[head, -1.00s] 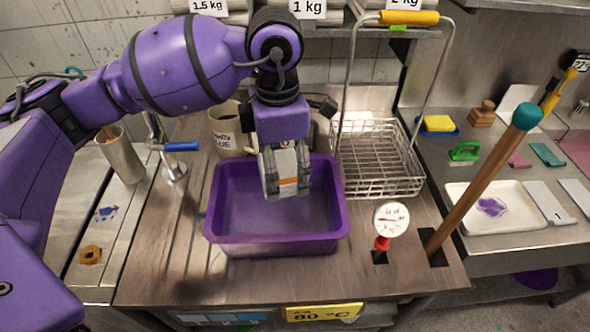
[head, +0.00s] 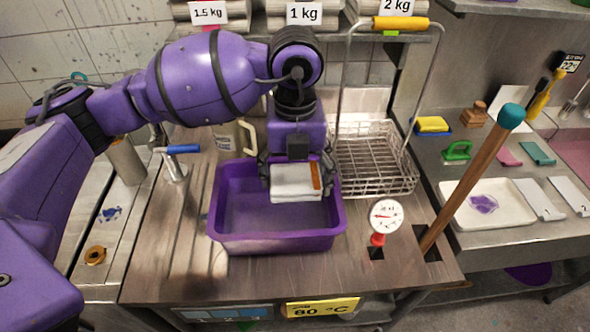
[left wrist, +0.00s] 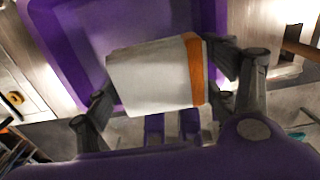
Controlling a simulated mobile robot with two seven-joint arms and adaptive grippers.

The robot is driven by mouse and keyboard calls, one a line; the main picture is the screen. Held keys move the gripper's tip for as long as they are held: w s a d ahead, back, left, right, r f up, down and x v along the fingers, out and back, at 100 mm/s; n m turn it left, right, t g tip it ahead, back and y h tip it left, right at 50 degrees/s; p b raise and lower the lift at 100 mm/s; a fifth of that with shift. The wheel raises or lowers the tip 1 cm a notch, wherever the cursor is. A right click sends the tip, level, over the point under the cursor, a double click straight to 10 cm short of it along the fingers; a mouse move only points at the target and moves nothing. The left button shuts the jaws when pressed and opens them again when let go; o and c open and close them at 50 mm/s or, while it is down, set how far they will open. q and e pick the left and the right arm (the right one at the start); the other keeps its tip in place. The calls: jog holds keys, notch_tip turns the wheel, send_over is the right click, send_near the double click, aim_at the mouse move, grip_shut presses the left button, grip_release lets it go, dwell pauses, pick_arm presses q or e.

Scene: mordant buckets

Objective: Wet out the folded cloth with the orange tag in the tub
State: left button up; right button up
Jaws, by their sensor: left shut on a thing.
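The folded white cloth with the orange tag (head: 292,187) hangs at the tub's right inner part in the head view. It also shows large in the left wrist view (left wrist: 150,80), its orange tag toward the right. My left gripper (head: 296,176) is shut on the cloth, one finger at each side. The purple tub (head: 275,243) stands on the brown worktop below it and looks empty on its visible floor. The cloth overlaps the tub in the picture; I cannot tell whether it is below the rim. My right gripper is not in view.
A wire basket (head: 372,165) with a tall handle stands right of the tub. A dial thermometer (head: 386,216) and a wooden pole (head: 470,180) rise from the worktop nearby. A pale jug (head: 232,138) stands behind the tub, a blue-handled tap (head: 180,149) to its left.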

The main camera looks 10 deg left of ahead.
pick_arm(q)
jog(key=shift+s+f+b, duration=0.1)
jog(key=shift+f+b, duration=1.5)
jog(key=shift+f, duration=3.35)
jog(key=shift+f+b, duration=0.35)
jog(key=shift+f, duration=0.8)
jog(key=shift+f+b, duration=0.15)
jog(key=shift+b, duration=0.2)
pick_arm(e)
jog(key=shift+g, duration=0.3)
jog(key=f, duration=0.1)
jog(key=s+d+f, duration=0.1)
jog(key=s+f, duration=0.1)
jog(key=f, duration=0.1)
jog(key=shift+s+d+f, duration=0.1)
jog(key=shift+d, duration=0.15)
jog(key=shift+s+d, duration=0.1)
pick_arm(q)
jog(key=shift+w+a, duration=0.2)
